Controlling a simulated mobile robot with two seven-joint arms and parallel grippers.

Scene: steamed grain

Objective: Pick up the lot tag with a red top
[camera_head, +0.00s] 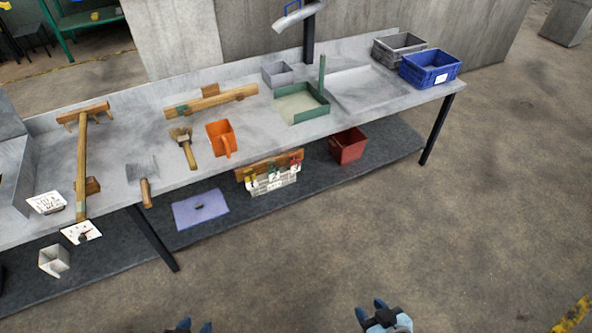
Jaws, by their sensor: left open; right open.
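A small tag with a red top (295,163) is at the right end of a row of tags at a wooden rack (262,165), below the front edge of the workbench. Tags with a yellow top (251,183) and a green top (272,170) are to its left. The tags are small, so their fine detail is unclear. My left gripper (195,326) is at the bottom edge, open and mostly cut off. My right gripper (371,310) is open over the floor, below and right of the rack. Both are empty and well apart from the tags.
The bench (350,92) holds an orange scoop (220,137), a brush (183,145), a green tray (300,103) and a blue crate (430,67). A red bin (348,146) and purple mat (201,208) are on the lower shelf. Bench legs (152,238) stand in front. The floor is clear.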

